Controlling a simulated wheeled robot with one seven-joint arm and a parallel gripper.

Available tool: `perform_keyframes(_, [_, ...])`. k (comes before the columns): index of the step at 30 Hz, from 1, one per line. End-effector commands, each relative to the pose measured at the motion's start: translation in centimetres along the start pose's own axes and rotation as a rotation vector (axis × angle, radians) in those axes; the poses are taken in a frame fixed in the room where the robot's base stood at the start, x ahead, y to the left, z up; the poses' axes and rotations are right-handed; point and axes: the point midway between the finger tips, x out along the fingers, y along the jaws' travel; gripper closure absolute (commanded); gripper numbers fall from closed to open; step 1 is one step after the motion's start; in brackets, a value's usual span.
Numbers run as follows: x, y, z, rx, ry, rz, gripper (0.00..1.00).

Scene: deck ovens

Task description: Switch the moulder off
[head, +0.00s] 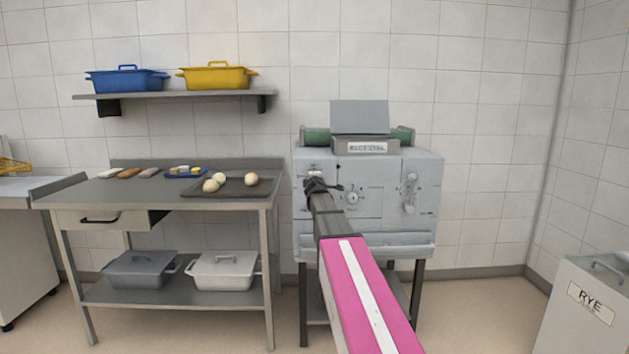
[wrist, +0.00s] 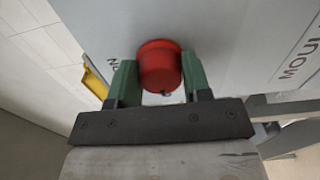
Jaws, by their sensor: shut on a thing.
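The moulder (head: 390,170) is a light grey machine on dark legs, standing against the tiled wall right of centre in the head view. Its front has a dial (head: 352,197) and a lever (head: 410,195). My gripper (head: 316,182) is at the upper left of this front. In the wrist view, my gripper's green fingers (wrist: 154,80) are on either side of a round red knob (wrist: 159,64) on the grey panel, shut on it. The knob is hidden by my gripper in the head view. Part of the panel's lettering is cut off in the wrist view.
A steel table (head: 150,195) stands to the left, with a tray (head: 225,192) of pale dough balls. A shelf (head: 185,94) above it holds blue and yellow tubs. A bin marked RYE (head: 590,300) stands at the lower right. Some floor is clear between moulder and bin.

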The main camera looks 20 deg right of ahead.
Motion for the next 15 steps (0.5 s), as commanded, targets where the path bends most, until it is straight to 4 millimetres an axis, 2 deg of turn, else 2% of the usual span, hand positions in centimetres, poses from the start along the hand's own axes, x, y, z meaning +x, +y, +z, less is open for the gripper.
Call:
perform_keyframes(5, [-0.02,-0.05,-0.03,-0.002,0.000,-0.001,0.79])
perform_keyframes(6, [-0.02,-0.05,-0.03,-0.002,0.000,-0.001,0.49])
perform_keyframes(8, [-0.02,-0.05,-0.03,-0.002,0.000,-0.001,0.31])
perform_keyframes(15, [-0.02,-0.03,-0.01,-0.001,0.000,0.000,0.31])
